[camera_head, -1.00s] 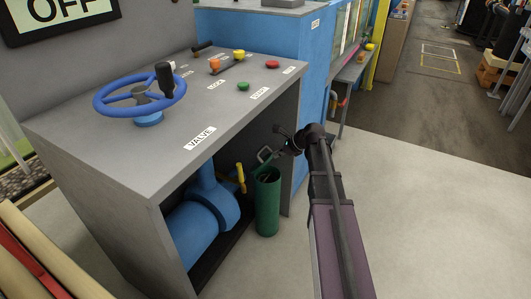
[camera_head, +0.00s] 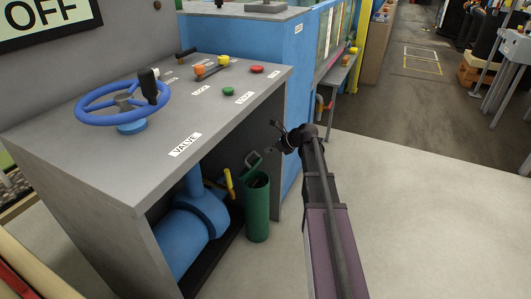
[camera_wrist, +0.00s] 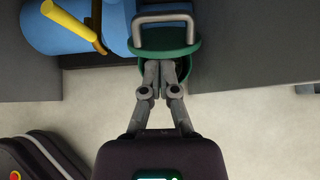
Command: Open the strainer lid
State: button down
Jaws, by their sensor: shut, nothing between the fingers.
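The strainer is a green upright cylinder (camera_head: 257,212) on the floor beside the blue pipe, under the console. Its green lid (camera_wrist: 183,48) with a grey handle (camera_wrist: 165,18) stands tilted up at the far side of the rim, and a dark opening shows below it in the wrist view. The handle also shows in the head view (camera_head: 253,157). My gripper (camera_wrist: 165,64) is shut and empty, its fingertips overlapping the lid and opening in the wrist view. In the head view my gripper (camera_head: 280,138) is above and right of the handle; contact cannot be told.
A grey console (camera_head: 150,120) with a blue valve wheel (camera_head: 122,103) and several buttons overhangs the strainer. A blue pipe (camera_head: 185,235) with a yellow lever (camera_head: 229,183) lies to its left. A blue cabinet (camera_head: 245,50) stands behind.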

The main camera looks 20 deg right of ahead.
aim_at(254, 163)
jog(key=shift+b+x, duration=2.75)
jog(key=shift+x, duration=1.85)
